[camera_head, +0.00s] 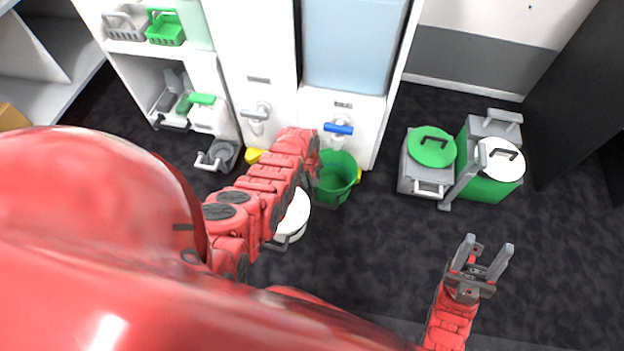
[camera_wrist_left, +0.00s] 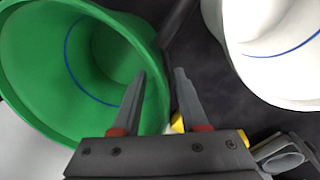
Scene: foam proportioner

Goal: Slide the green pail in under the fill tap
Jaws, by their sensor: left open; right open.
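The green pail (camera_head: 340,186) stands upright and empty on the floor, close below and slightly in front of the blue-handled tap (camera_head: 338,128). A second tap with a grey handle (camera_head: 257,114) is on the panel to its left. My left gripper is at the pail's left rim, mostly hidden by its own arm in the head view. In the left wrist view my left gripper (camera_wrist_left: 161,72) is open. One finger overlaps the green pail (camera_wrist_left: 98,62) and the other is outside its rim; contact cannot be told. My right gripper (camera_head: 484,257) is open and empty, above the floor at lower right.
A white pail (camera_head: 296,217) stands left of the green pail, partly behind my left arm. Yellow pieces (camera_head: 254,156) lie at the panel's foot. Dark floor between pail and cart is clear.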

